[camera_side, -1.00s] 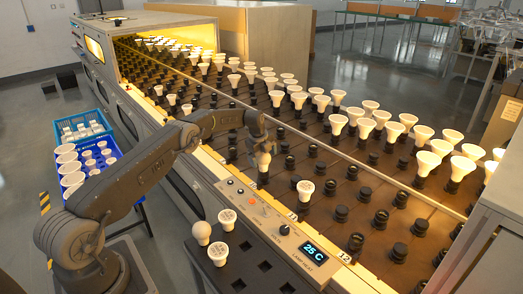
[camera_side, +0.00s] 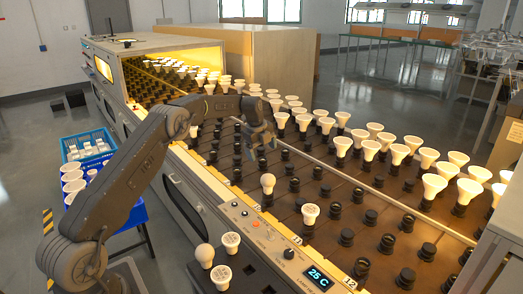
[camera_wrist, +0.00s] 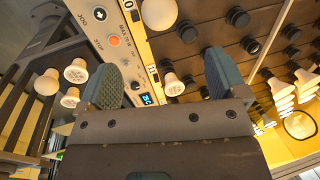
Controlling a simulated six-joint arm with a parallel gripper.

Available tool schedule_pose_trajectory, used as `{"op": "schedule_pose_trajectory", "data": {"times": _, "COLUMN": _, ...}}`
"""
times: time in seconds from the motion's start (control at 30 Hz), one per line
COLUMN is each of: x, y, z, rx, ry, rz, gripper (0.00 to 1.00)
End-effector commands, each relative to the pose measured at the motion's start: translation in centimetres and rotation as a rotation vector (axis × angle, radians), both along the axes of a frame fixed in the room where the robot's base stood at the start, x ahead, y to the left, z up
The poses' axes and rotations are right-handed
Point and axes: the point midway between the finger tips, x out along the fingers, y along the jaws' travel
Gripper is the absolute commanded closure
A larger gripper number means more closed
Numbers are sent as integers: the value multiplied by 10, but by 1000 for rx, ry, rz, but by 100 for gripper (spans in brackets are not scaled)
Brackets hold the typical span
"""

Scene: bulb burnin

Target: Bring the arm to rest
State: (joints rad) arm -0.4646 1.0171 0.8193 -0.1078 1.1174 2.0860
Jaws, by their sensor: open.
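My gripper (camera_side: 265,146) hangs above the tilted rack of sockets in the side view, clear of the bulbs under it. A round bulb (camera_wrist: 158,14) also shows at the top of the wrist view.
The control panel (camera_side: 265,236) with a 25 C display (camera_side: 318,277) edges the rack. A dark holder (camera_side: 250,280) with several bulbs stands in front. Blue crates (camera_side: 88,146) are at left. Many bulbs fill the far rows (camera_side: 400,152). Open air lies above the rack.

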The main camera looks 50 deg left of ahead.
Motion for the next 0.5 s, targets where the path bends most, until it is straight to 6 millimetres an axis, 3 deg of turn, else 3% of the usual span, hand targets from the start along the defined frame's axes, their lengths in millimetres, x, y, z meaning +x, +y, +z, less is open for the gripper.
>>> {"op": "schedule_pose_trajectory", "data": {"times": 0.27, "x": 0, "y": -3, "z": 4, "rx": -1, "ry": -2, "rz": 8, "gripper": 9}}
{"op": "schedule_pose_trajectory", "data": {"times": 0.37, "x": -4, "y": -15, "z": 23, "rx": -7, "ry": -11, "rz": 55, "gripper": 9}}
{"op": "schedule_pose_trajectory", "data": {"times": 0.5, "x": -19, "y": -51, "z": 72, "rx": -29, "ry": -39, "rz": 194, "gripper": 9}}
